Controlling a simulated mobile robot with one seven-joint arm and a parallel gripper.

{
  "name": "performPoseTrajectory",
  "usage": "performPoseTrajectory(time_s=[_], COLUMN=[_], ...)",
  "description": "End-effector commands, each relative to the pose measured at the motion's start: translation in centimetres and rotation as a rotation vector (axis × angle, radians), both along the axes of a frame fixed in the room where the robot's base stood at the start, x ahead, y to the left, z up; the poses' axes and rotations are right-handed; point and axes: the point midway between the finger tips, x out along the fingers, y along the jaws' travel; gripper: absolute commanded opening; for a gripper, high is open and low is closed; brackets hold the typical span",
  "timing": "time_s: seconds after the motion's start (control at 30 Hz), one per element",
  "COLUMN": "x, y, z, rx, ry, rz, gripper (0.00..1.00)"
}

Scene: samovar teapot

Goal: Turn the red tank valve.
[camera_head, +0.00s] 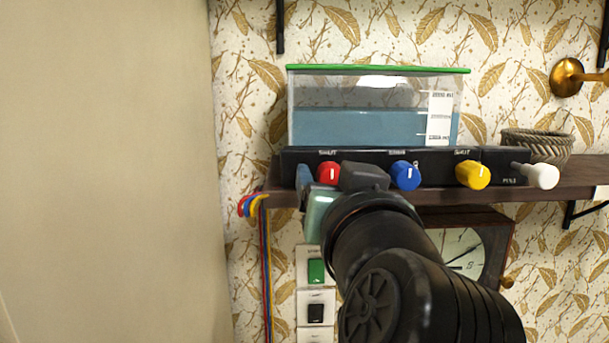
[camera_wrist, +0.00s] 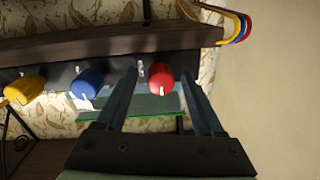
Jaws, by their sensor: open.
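The red tank valve (camera_head: 328,172) is a round knob with a white mark, at the left of a black panel (camera_head: 437,162) under the water tank. It also shows in the wrist view (camera_wrist: 161,82). My gripper (camera_head: 334,178) is open in front of the panel, with one finger on each side of the red knob. In the wrist view my gripper (camera_wrist: 158,80) has its fingertips beside the knob, with small gaps that I cannot judge exactly. The knob's lower part is partly hidden by my gripper in the head view.
A blue knob (camera_head: 405,175) sits close to the right of my gripper. A yellow knob (camera_head: 473,174) and a white knob (camera_head: 543,176) are farther right. The clear tank (camera_head: 375,110) holds blue water. A clock (camera_head: 462,250) and switches (camera_head: 316,270) are below the shelf.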

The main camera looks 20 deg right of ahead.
Motion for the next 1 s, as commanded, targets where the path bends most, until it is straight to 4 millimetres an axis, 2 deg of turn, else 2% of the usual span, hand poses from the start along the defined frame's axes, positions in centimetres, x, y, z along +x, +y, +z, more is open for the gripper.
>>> performPoseTrajectory(time_s=[0.17,0.2,0.57,1.0], x=[0.0,0.0,0.01,0.02], y=[0.0,0.0,0.0,-0.01], z=[0.01,0.0,-0.01,-0.08], rx=[0.0,0.0,0.0,0.052], ry=[0.0,0.0,0.0,-0.015], rz=[0.0,0.0,0.0,0.0], gripper=[0.69,0.66,0.01,0.0])
